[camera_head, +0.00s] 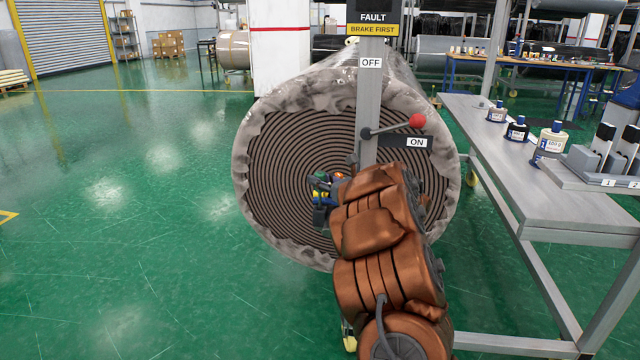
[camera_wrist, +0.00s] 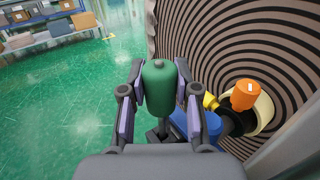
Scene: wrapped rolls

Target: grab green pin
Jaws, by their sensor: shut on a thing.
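The green pin (camera_wrist: 159,88) is a rounded green cylinder with a small dark tip. In the wrist view it stands between the two fingers of my gripper (camera_wrist: 158,98), which is shut on it. In the head view a small green spot of the pin (camera_head: 322,174) shows at the roll's centre, and my arm hides most of the gripper. An orange pin (camera_wrist: 245,95), a yellow part (camera_wrist: 210,101) and a blue part (camera_wrist: 210,126) sit to the right of the green pin, by the roll's core.
The big wrapped roll (camera_head: 285,150) stands behind my gripper. A post with a red-knobbed lever (camera_head: 416,121) rises in front of it, with OFF and ON labels. A grey bench (camera_head: 520,160) with bottles stands at the right. The green floor at left is clear.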

